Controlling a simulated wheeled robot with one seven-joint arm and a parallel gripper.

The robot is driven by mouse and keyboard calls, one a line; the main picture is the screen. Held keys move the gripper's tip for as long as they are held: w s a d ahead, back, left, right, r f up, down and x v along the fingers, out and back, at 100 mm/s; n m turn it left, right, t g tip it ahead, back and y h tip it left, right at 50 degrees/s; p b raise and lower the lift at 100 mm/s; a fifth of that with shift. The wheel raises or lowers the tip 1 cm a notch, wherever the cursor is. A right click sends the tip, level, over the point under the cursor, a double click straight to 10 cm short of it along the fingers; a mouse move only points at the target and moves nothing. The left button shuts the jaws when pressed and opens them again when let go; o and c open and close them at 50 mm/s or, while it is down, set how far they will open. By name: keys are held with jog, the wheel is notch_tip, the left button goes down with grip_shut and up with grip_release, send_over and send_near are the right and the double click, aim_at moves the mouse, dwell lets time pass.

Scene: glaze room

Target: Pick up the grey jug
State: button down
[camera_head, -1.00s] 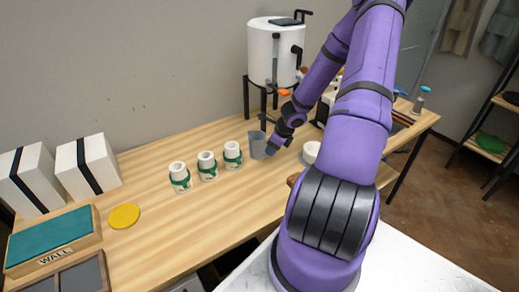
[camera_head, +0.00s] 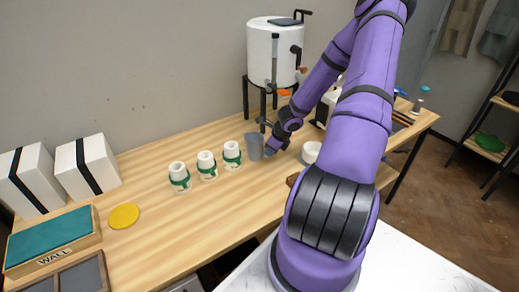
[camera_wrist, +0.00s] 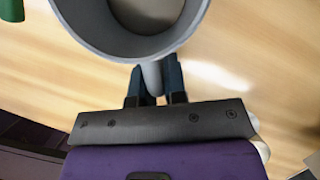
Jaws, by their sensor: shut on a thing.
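In the head view my gripper (camera_head: 268,149) meets the jug's right side, and the fingertips are hard to make out. I cannot tell whether the jug's base touches the table.
A white bowl (camera_head: 311,152) sits to the right. A white tank (camera_head: 273,55) on a dark stand is behind.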

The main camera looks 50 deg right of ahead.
jog(key=shift+r, duration=0.2)
jog(key=shift+r, duration=0.5)
jog(key=s+d, duration=0.1)
jog(key=s, duration=0.3)
jog(key=s+d, duration=0.1)
jog(key=s, duration=0.3)
jog(key=s+d, duration=0.1)
jog(key=s, duration=0.3)
jog(key=shift+s+d+f, duration=0.1)
jog(key=shift+s+d, duration=0.05)
jog(key=shift+d, duration=0.25)
jog(key=shift+s+r, duration=0.1)
jog(key=shift+r, duration=0.2)
notch_tip(320, 180, up, 13)
dwell(0.4)
jog(key=shift+r, duration=0.15)
dwell(0.4)
